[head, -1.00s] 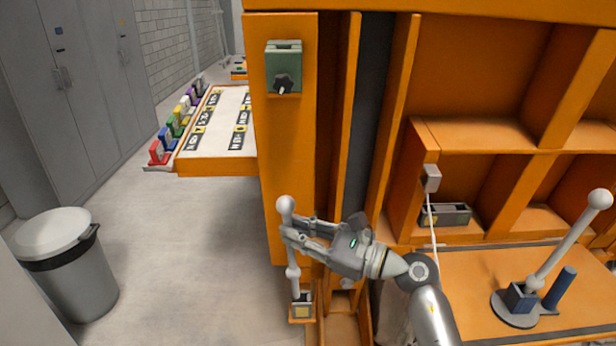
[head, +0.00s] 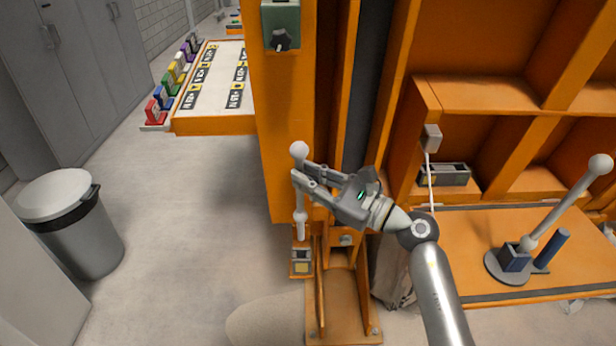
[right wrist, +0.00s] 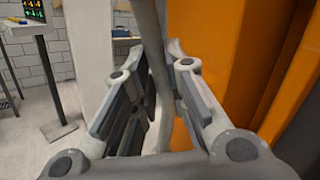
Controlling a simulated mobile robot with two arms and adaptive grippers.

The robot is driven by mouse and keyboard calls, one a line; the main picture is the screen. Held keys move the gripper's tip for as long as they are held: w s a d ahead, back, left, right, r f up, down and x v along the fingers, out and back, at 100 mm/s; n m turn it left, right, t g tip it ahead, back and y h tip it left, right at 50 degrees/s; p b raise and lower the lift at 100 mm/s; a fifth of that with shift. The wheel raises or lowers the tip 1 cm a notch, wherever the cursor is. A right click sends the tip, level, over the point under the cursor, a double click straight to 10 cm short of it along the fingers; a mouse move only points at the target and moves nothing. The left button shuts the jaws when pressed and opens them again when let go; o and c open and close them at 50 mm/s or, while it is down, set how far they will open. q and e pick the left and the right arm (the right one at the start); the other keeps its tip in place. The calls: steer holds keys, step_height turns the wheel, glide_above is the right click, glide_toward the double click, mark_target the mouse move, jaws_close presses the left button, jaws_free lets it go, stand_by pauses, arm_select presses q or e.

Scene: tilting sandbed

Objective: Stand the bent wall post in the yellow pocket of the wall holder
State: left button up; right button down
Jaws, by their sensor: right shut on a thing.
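My right gripper (head: 298,179) is shut on the bent wall post (head: 300,227), a pale rod with a ball on top and a second ball lower down. The fingers close just below the top ball. The right wrist view shows the post (right wrist: 158,70) between the finger pads. The wall holder (head: 302,255) is a small box on an orange bracket low on the orange upright, with a yellow patch on its front. The post's lower end hangs roughly upright just above the holder's mouth and looks apart from it. Depth between them is hard to judge. My left gripper is out of view.
A green box with a black knob (head: 280,38) is on the orange upright above. At right, another ball-topped rod (head: 565,203) leans in a round base beside a blue cylinder (head: 552,249). A bin (head: 75,232) stands at left; the floor between is clear.

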mark_target(300, 200)
steer(key=shift+f+b, duration=2.05)
steer(key=shift+f, duration=0.35)
steer(key=shift+b, duration=0.4)
steer(key=shift+f, duration=0.15)
